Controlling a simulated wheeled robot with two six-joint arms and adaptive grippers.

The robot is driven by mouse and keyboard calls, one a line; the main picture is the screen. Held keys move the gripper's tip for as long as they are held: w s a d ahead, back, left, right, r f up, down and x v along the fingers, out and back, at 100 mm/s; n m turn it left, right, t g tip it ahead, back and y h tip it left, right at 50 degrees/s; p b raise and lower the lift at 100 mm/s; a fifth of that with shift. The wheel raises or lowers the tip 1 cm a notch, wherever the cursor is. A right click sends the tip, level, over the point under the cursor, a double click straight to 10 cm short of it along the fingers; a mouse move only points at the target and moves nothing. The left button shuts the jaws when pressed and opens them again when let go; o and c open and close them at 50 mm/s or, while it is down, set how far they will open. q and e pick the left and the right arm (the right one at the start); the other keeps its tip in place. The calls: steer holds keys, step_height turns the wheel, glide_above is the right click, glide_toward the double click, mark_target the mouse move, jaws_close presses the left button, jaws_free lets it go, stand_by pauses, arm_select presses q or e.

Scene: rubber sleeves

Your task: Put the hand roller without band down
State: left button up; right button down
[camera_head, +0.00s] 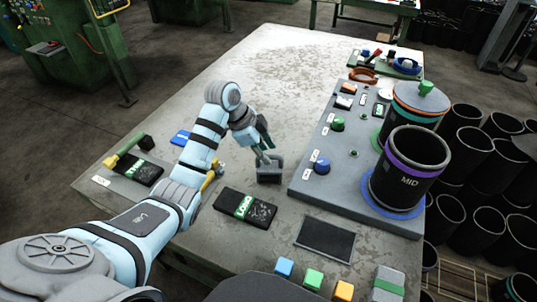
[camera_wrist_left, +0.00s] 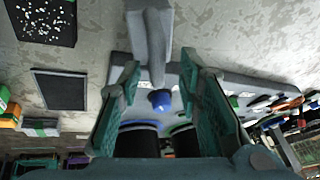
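A hand roller (camera_head: 269,174) with a plain dark grey head and no coloured band visible is at the middle of the table, beside the black LOAD pad. Its head appears to be at the table surface. My left gripper (camera_head: 261,146) is just above it, fingers apart. In the left wrist view the grey roller (camera_wrist_left: 150,35) reaches between the teal fingertips (camera_wrist_left: 160,75), with gaps showing at its sides. A green-handled hand roller (camera_head: 125,149) lies at the table's left. A yellow-handled tool (camera_head: 209,180) is partly hidden by my arm. My right gripper is not in view.
A grey raised panel (camera_head: 308,181) with buttons and large black sleeves (camera_head: 414,163) fills the table's right. A LOAD pad (camera_head: 246,208), a dark mat (camera_head: 325,240) and coloured blocks (camera_head: 314,279) lie near the front.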

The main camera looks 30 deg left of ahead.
arm_select(q)
steer(key=p+v, duration=0.1)
steer(key=v, duration=0.8)
steer(key=shift+r, duration=0.2)
